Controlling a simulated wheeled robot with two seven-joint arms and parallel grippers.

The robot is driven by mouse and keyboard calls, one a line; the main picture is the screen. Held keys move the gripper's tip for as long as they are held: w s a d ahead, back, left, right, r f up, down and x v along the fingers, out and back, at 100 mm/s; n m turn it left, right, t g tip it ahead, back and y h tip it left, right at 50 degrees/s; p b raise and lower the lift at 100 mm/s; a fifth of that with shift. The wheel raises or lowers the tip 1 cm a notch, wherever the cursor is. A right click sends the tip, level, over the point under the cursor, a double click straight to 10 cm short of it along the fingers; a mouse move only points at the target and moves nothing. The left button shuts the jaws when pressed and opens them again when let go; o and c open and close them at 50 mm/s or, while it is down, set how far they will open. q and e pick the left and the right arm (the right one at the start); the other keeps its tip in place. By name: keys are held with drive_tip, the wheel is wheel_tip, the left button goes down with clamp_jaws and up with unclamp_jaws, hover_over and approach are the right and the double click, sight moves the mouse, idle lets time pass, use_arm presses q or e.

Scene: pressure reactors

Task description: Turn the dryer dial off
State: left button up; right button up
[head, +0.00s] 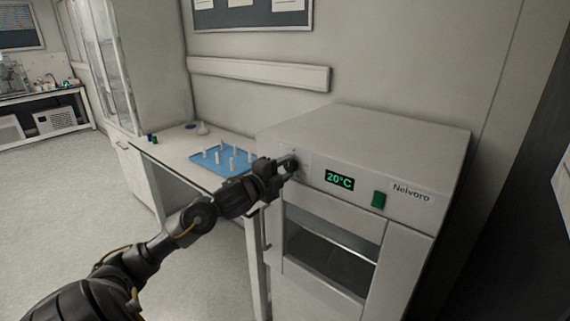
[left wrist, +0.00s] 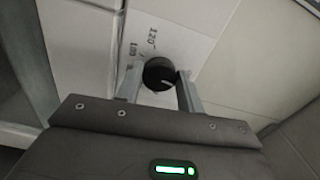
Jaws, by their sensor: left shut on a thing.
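The dryer (head: 400,145) is a white box-shaped unit labelled Nelvoro, with a green display (head: 339,180) reading 20°C and a green switch (head: 378,200) on its front panel. My left gripper (head: 290,165) is at the left end of that panel and hides most of the dial in the head view. In the left wrist view the dial (left wrist: 159,73) is a round black knob with a pale pointer mark, between the two fingers of my left gripper (left wrist: 160,85), which is shut on it. My right gripper is not in view.
A white bench (head: 165,150) left of the dryer holds a blue peg tray (head: 209,158) with several white pegs and a few small items. A wall rail (head: 260,75) runs behind. The floor (head: 60,200) at the left is clear.

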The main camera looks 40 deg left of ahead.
use_arm(q)
drive_tip(key=shift+n+p, duration=0.35)
drive_tip(key=shift+n, duration=0.25)
drive_tip(key=o, duration=1)
drive_tip(key=shift+s, duration=0.1)
drive_tip(key=shift+s+f, duration=0.1)
drive_tip(key=shift+s, duration=0.2)
drive_tip(key=shift+s+d+b, duration=0.1)
drive_tip(key=shift+s+b, duration=0.9)
drive_tip(key=shift+s, duration=4)
